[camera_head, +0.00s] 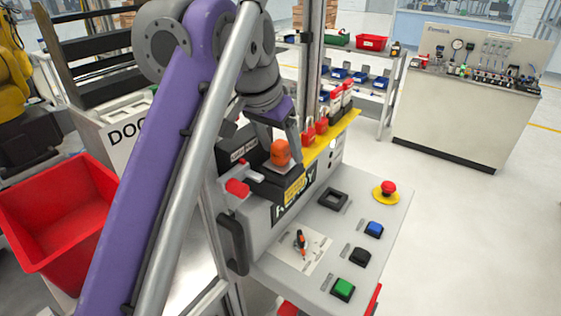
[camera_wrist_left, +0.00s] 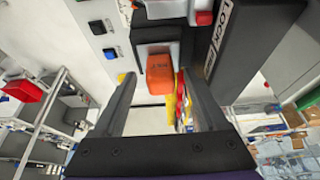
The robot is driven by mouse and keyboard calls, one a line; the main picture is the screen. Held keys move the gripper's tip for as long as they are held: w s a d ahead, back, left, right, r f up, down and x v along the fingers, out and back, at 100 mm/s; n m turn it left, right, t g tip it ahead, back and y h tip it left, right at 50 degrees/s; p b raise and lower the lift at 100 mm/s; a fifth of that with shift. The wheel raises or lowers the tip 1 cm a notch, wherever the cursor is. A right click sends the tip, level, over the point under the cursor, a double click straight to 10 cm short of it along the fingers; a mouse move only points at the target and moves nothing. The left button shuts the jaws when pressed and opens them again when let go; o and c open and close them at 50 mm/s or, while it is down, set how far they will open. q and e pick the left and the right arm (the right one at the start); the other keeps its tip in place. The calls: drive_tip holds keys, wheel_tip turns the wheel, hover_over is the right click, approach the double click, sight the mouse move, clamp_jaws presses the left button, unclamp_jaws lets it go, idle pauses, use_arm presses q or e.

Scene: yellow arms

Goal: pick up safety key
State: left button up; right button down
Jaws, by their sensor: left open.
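The safety key appears to be the orange block (camera_head: 281,153) standing in a black holder (camera_head: 284,186) on the grey control panel. It also shows in the left wrist view as an orange cap (camera_wrist_left: 162,74) with dark marks on its face. My left gripper (camera_head: 279,140) is above the panel, pointing down at the key. In the left wrist view my left gripper (camera_wrist_left: 158,82) has its fingers apart, one on each side of the orange cap. Clear gaps show beside the cap, and no contact is visible. My right gripper is in neither view.
Red padlocks (camera_head: 314,130) hang at a yellow ledge (camera_head: 345,124) close behind the key. A red-handled part (camera_head: 237,187) is left of the holder. The panel also carries a red emergency button (camera_head: 388,187) and colored push buttons. A red bin (camera_head: 62,205) stands left.

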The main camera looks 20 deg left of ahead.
use_arm(q)
drive_tip(key=shift+w, duration=0.2)
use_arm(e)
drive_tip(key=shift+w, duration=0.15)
use_arm(q)
drive_tip(key=shift+s, duration=0.1)
clamp_jaws()
